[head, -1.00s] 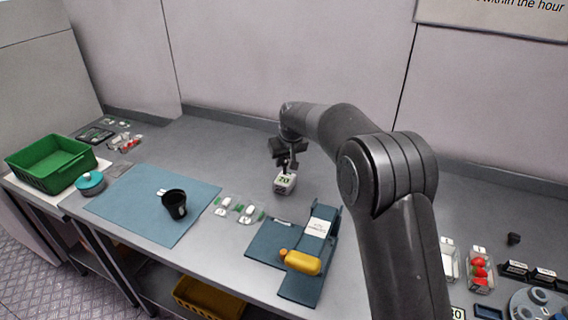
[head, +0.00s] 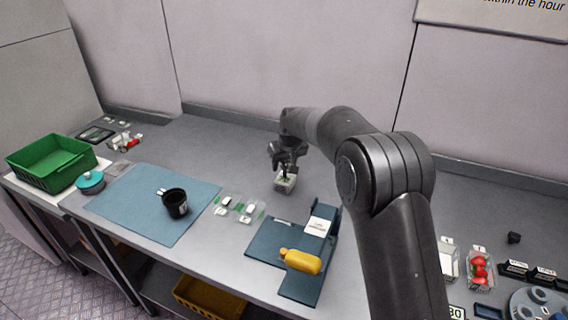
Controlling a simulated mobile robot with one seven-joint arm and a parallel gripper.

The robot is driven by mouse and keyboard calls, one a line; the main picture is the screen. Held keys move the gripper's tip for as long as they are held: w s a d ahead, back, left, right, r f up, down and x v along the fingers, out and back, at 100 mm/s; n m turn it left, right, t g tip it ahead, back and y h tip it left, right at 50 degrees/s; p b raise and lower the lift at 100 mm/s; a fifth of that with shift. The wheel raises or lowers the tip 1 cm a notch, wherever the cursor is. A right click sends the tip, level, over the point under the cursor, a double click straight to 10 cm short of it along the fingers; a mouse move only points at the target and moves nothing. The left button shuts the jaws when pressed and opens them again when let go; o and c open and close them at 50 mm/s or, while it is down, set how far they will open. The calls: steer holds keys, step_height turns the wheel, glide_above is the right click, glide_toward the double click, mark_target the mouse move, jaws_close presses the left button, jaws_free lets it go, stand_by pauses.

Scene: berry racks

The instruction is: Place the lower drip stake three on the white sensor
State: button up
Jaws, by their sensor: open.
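A blue-green tray (head: 262,246) with a yellow bottle (head: 301,261) and a white card (head: 317,226) lies in front. Small clear packs (head: 226,203) sit to the left. A black mug (head: 174,203) stands on a blue mat (head: 135,187). A green crate (head: 52,162) is far left.

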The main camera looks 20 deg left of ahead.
steer(key=v, duration=1.2)
steer(key=s+d+r+m, duration=0.1)
steer(key=s+d+r, duration=0.25)
steer(key=d, duration=0.45)
steer(key=s+d+r+m+t+h, duration=0.1)
steer(key=s+d+r+m, duration=0.2)
steer(key=d, duration=0.6)
steer(key=s+d+r, duration=0.3)
steer(key=s+d, duration=0.2)
steer(key=d, duration=0.3)
steer(key=s+d+f+m+h, duration=0.1)
steer(key=s+d+f+m, duration=0.1)
steer(key=s+d, duration=0.6)
steer(key=s+d+f+m+t+h, duration=0.1)
steer(key=s+d+f+m, duration=0.2)
steer(key=s+d, duration=0.6)
steer(key=shift+s+f, duration=0.65)
steer(key=shift+s, duration=1.95)
steer(key=shift+d, duration=0.1)
